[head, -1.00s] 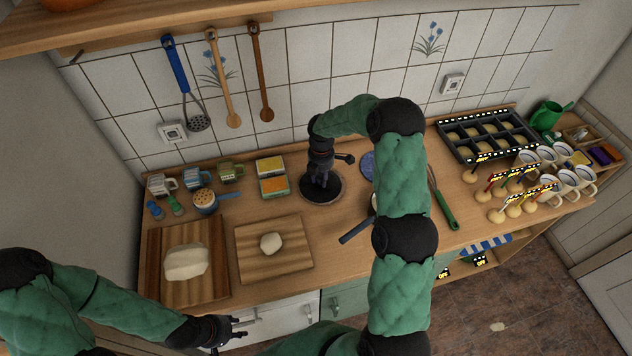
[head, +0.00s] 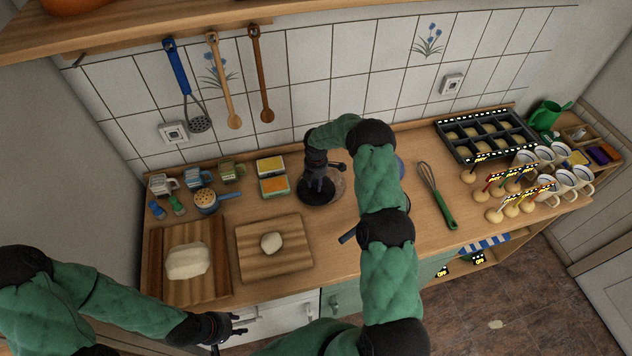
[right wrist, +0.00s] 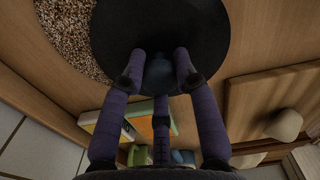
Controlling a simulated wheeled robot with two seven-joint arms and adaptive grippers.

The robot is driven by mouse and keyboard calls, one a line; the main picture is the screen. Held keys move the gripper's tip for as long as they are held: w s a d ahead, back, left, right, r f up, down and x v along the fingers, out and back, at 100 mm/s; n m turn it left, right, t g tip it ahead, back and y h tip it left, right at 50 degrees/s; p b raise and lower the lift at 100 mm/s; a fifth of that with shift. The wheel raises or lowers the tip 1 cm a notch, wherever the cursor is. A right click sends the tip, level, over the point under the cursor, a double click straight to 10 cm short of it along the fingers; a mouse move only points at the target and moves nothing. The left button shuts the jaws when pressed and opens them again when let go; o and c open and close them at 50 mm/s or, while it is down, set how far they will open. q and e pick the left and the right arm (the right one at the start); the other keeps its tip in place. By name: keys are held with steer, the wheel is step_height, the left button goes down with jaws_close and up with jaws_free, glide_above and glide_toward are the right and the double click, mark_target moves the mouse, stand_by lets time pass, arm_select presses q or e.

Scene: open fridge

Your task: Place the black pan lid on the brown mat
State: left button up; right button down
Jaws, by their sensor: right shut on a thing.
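The black pan lid (head: 312,202) is a dark disc near the back middle of the counter. My right gripper (head: 318,188) is above it, pointing down, and is shut on its knob; the right wrist view shows the fingers (right wrist: 160,66) around the knob, with the dark lid (right wrist: 160,25) beyond. The brown speckled mat (head: 340,184) shows at the right side of the lid, partly covered by it; it also shows in the right wrist view (right wrist: 70,38). I cannot tell whether the lid touches the mat. My left gripper (head: 240,326) is open and empty near the counter's front edge.
Sponges (head: 272,175) lie just left of the lid. A cutting board with dough (head: 300,262) is in front. A dark pan handle (head: 348,237) and a whisk (head: 432,185) are to the right. My right arm hides part of the counter.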

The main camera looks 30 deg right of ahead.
mark_target(316, 182)
steer(key=shift+f, duration=0.15)
steer(key=c, duration=0.9)
jaws_free()
steer(key=shift+c, duration=0.2)
steer(key=shift+r, duration=0.2)
steer(key=shift+r, duration=0.25)
step_height(316, 182, up, 12)
steer(key=b, duration=0.1)
steer(key=shift+f+b, duration=0.2)
steer(key=shift+b, duration=0.15)
